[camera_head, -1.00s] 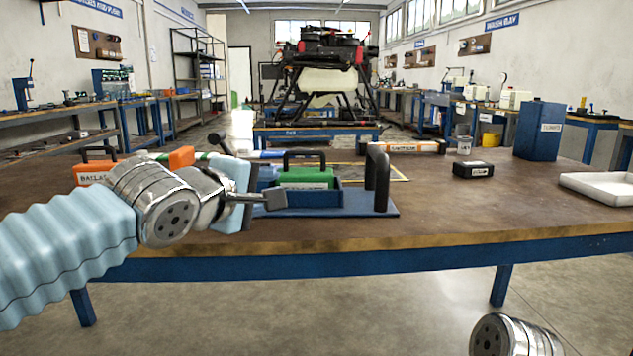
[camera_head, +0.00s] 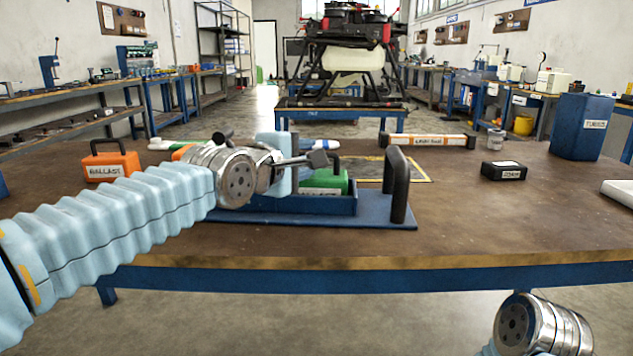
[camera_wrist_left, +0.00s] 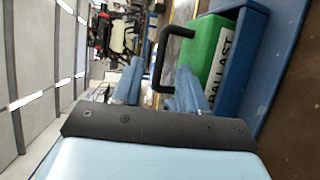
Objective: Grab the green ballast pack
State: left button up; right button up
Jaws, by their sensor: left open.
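The green ballast pack (camera_head: 325,182) sits in a blue tray (camera_head: 285,220) near the front of the table, partly hidden behind my left gripper (camera_head: 304,159). In the left wrist view the green pack (camera_wrist_left: 200,52) shows its white BALLAST label and a black handle (camera_wrist_left: 160,62). My left gripper (camera_wrist_left: 158,88) is open, with its two fingers spread near the handle's end of the pack. The handle lies beyond the fingertips, and I cannot tell whether they touch it. My right wrist is at the bottom right of the head view; its gripper is out of view.
The tray has a tall black handle (camera_head: 397,185) at its right end. An orange ballast pack (camera_head: 112,163) stands at the left. A small black box (camera_head: 503,170) and a blue bin (camera_head: 582,127) are at the right. The front right tabletop is clear.

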pick_arm(q)
jog(key=x, duration=0.2)
jog(key=p+x, duration=0.1)
jog(key=x, duration=0.2)
jog(key=shift+s+d, duration=0.15)
jog(key=shift+d, duration=0.25)
grip_shut()
dwell(0.9)
jog(key=shift+r, duration=0.1)
